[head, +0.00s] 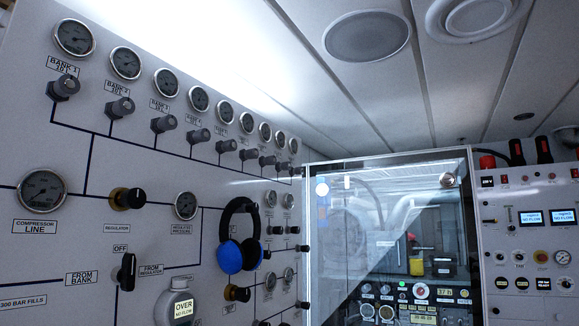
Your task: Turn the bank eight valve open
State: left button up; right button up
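A row of grey bank valve knobs runs along the upper left panel, each under a round gauge. The near labels read Bank 1 to Bank 4; those farther right are too small to read. By order from the left, the bank eight valve (283,166) is a small dark knob near the far right end of the row. Its label and its open or shut position cannot be made out. Neither of my grippers is in view, and nothing is seen touching the knob.
Blue and black headphones (239,236) hang on the panel below the row. A regulator knob (128,198) and a black selector handle (127,271) stick out at lower left. A glass-fronted cabinet (393,178) stands right of the panel, with a control panel (530,230) beyond.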

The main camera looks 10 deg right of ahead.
aim_at(285, 165)
jog(key=i+l+u, duration=0.1)
jog(key=i+l, duration=0.25)
jog(key=i+l+u, duration=0.1)
jog(key=i+l, duration=0.2)
jog(key=l, duration=0.15)
jog(key=i+l, duration=0.3)
jog(key=i+l+u, duration=0.15)
jog(key=i+l, duration=0.15)
jog(key=l, duration=0.25)
